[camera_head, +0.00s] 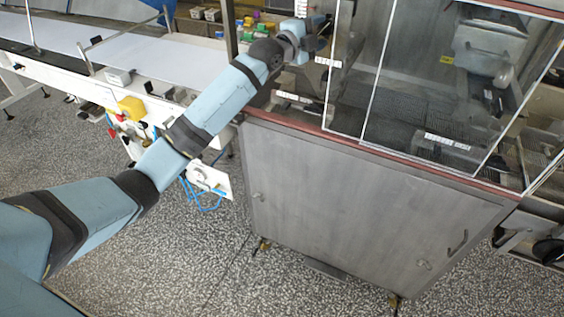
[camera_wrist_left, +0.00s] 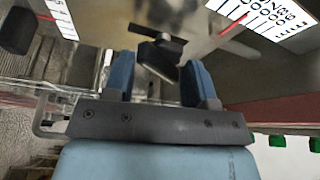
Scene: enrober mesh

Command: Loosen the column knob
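In the left wrist view, a black knob-like part (camera_wrist_left: 158,54) with a dark crossbar shows just beyond and between my two blue fingertips. I take it for the column knob. My left gripper (camera_wrist_left: 158,72) is open, with a finger on either side of that line; I see no clear contact with the knob. In the head view, my left gripper (camera_head: 308,38) is at the upper left corner of the enrober's clear enclosure, by a white scale strip (camera_head: 301,8). The knob is mostly hidden there by the gripper. My right gripper is out of view.
The enrober cabinet (camera_head: 350,205) stands below, with a reddish ledge (camera_head: 400,158) along its top. Framed clear panels (camera_head: 405,70) are right of the gripper. A white conveyor (camera_head: 130,55) runs at left. Scale strips (camera_wrist_left: 268,20) and another dark knob (camera_wrist_left: 15,32) flank the wrist view.

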